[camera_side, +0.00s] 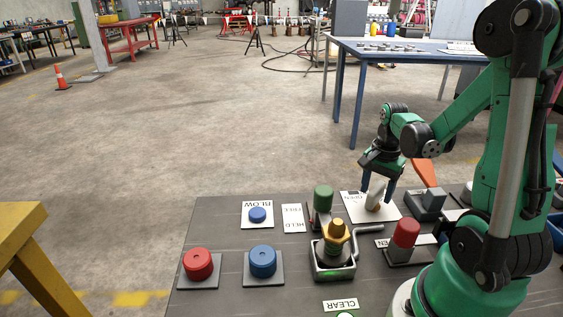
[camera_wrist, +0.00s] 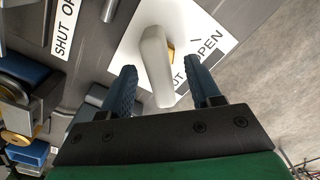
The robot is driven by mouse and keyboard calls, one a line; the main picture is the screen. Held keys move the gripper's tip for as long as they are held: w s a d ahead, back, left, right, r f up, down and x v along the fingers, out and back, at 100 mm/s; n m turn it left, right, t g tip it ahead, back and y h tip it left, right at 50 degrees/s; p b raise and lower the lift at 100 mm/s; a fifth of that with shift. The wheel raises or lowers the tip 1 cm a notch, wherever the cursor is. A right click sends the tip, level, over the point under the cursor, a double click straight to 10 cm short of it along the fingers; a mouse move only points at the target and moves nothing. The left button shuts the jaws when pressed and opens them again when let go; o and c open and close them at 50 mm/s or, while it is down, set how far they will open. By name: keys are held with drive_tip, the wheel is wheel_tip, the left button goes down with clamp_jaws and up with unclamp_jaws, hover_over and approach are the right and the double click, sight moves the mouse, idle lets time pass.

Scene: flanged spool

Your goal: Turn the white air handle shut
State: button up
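The white air handle (camera_wrist: 157,62) stands on a white plate (camera_wrist: 128,50) lettered OPEN and, partly hidden, SHUT. In the wrist view its end points down toward my gripper (camera_wrist: 161,70). My gripper is open, with one dark blue finger on each side of the handle. Gaps show between the fingers and the handle, so it does not look gripped. In the side view the handle (camera_side: 376,190) stands tilted between the fingers of my gripper (camera_side: 379,189). A bit of yellow shows behind the handle in the wrist view.
A brass-coloured spool (camera_side: 336,233) sits in a metal fixture (camera_side: 333,262) left of the handle. A green-topped post (camera_side: 323,196) and a red-topped one (camera_side: 406,232) stand close by. Red (camera_side: 198,264) and blue (camera_side: 263,261) round pieces are at the front left. An orange lever (camera_side: 424,172) is just right.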

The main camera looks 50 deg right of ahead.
sight(377, 187)
drive_tip(key=shift+r, duration=0.15)
drive_tip(key=shift+r, duration=2.65)
drive_tip(key=w+a+r+n+t, duration=0.2)
drive_tip(key=w+a+n+t, duration=0.1)
drive_tip(key=a+n, duration=0.6)
drive_tip(key=w+a+r+n+t, duration=0.2)
drive_tip(key=w+a+n+t, duration=0.1)
drive_tip(key=a+n, duration=0.6)
drive_tip(key=shift+w+a+r+t, duration=0.15)
drive_tip(key=shift+a+r+t, duration=0.2)
drive_tip(key=shift+a+t, duration=0.35)
